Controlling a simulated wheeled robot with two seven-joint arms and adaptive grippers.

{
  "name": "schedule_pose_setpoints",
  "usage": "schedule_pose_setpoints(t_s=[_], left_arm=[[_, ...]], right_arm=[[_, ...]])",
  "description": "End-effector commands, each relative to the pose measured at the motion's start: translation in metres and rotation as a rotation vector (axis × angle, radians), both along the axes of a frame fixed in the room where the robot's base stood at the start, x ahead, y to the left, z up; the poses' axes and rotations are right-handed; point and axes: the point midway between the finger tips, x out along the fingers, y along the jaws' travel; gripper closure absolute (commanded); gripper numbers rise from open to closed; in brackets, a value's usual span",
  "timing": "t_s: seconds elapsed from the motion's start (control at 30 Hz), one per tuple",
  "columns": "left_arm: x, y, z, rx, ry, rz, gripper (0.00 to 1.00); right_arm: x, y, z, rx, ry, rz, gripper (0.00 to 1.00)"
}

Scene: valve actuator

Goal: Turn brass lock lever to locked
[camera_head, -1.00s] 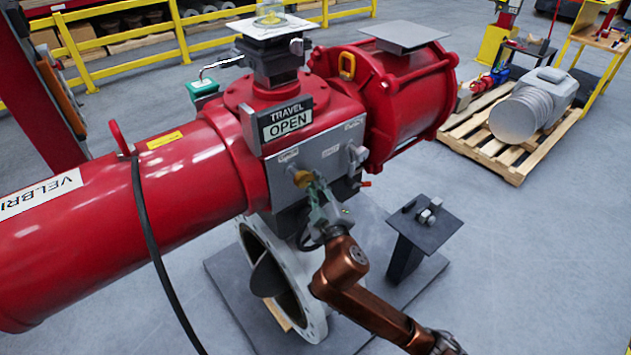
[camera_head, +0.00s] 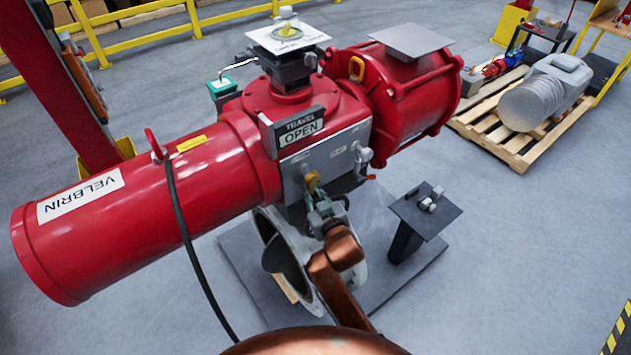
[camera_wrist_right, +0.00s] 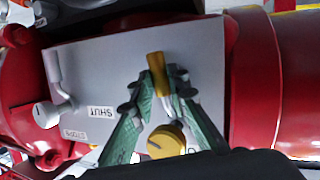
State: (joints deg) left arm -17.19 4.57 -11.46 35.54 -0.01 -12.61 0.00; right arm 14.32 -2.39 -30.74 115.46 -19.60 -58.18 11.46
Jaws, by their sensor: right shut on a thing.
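The brass lock lever (camera_head: 312,181) is on the grey panel (camera_head: 330,157) at the front of the red valve actuator. In the right wrist view, the yellow-brass handle (camera_wrist_right: 156,66) stands out between the green fingers, and a round brass knob (camera_wrist_right: 165,141) shows lower down. My right gripper (camera_head: 322,205) reaches up from below and its fingers (camera_wrist_right: 164,82) are shut on the brass lever. The fingers hide part of the lever, so its exact angle is hard to read. My left gripper is not in view.
A silver lever (camera_wrist_right: 60,90) is on the same panel near a SHUT label (camera_wrist_right: 100,112). A black cable (camera_head: 190,245) hangs from the red cylinder (camera_head: 150,205). A small grey stand (camera_head: 425,213) is right of my gripper. Open floor lies in front.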

Motion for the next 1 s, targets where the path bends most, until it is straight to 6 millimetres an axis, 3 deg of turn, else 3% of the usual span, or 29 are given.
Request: schedule_pose_setpoints(t_s=[0.2,0.73,0.77,1.0], left_arm=[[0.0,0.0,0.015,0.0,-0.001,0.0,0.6],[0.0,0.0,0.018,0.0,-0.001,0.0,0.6],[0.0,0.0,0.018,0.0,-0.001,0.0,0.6],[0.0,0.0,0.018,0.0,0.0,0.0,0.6]], right_arm=[[-0.003,0.004,0.002,0.059,0.037,0.001,1.0],[-0.003,0.006,0.001,0.079,0.048,0.002,1.0],[-0.003,0.006,0.001,0.079,0.048,0.002,0.84],[-0.003,0.006,0.001,0.078,0.049,0.002,0.67]])
